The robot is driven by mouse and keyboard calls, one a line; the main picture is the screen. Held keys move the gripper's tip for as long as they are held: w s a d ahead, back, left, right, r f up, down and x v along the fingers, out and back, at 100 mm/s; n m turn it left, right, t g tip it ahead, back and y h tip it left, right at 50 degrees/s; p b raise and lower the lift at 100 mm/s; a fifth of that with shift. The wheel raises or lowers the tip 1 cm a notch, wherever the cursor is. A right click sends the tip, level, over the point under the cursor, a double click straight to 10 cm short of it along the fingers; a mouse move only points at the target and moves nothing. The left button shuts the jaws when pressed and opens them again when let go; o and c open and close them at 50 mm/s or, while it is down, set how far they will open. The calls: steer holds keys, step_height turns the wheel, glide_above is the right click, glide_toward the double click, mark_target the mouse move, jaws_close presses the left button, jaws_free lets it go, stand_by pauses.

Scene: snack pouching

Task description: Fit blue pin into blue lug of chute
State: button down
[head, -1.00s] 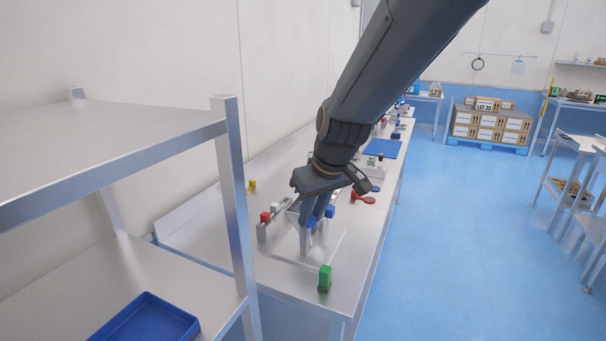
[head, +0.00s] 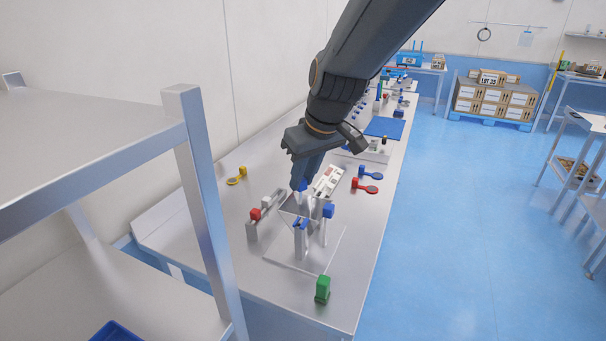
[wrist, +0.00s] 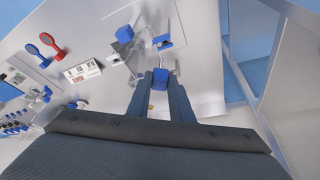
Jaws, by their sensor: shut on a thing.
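My gripper (head: 303,182) is shut on a blue pin, whose blue head (wrist: 160,78) shows between the fingertips in the wrist view. In the head view the pin (head: 302,186) shows at the fingertips, just above the far left rim of the chute. The chute (head: 291,207) is a clear, grey-edged hopper on a stand. It carries a blue part (head: 300,223) at its front and a blue block (head: 328,211) at its right; I cannot tell surely which is the lug. The wrist view shows these blue parts (wrist: 162,41) apart from the held pin.
A rail with a red block (head: 255,214) stands left of the chute, and a green block (head: 323,289) in front. A white labelled box (head: 328,181), red paddle (head: 367,187) and blue paddle (head: 371,174) lie behind. A metal shelf post (head: 205,200) stands at left.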

steer(key=shift+s+a, duration=0.1)
steer(key=shift+s, duration=0.1)
steer(key=shift+f, duration=0.2)
steer(key=shift+f+b, duration=1.5)
steer(key=shift+f, duration=0.4)
steer(key=shift+f+b, duration=1.95)
steer(key=shift+f, duration=0.8)
steer(key=c, duration=1.5)
jaws_free()
steer(key=b+v, duration=0.1)
steer(key=v, duration=0.7)
steer(key=shift+w, duration=0.1)
